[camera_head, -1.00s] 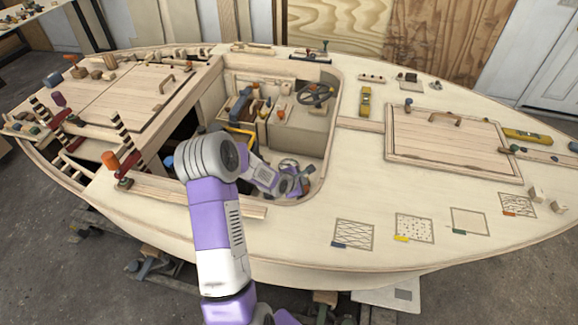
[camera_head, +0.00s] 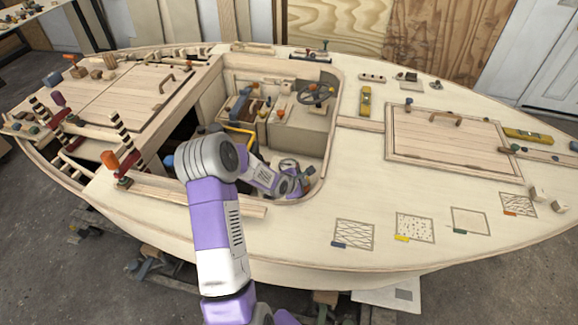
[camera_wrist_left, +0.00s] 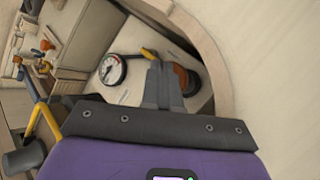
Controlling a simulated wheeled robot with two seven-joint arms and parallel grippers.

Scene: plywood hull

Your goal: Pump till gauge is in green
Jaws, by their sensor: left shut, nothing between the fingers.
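A round white gauge (camera_wrist_left: 112,70) with a dark rim sits on a pale board in the left wrist view; its needle and any green zone are too small to read. Beside it is a dark and orange-brown round part (camera_wrist_left: 186,79), partly hidden behind my left gripper (camera_wrist_left: 165,70), with a yellow bar (camera_wrist_left: 149,53) near it. My left gripper is shut and empty, its fingers in front of this part; I cannot tell whether they touch it. In the head view my left arm reaches down into the cockpit, where the gauge (camera_head: 288,164) shows small. My right gripper is not in view.
The cockpit's curved pale wall (camera_wrist_left: 215,60) rises close to the right of my left gripper. A yellow tube (camera_wrist_left: 40,118) and a dark cylinder (camera_wrist_left: 25,158) stand at the left. A steering wheel (camera_head: 316,93) is at the cockpit's far side.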

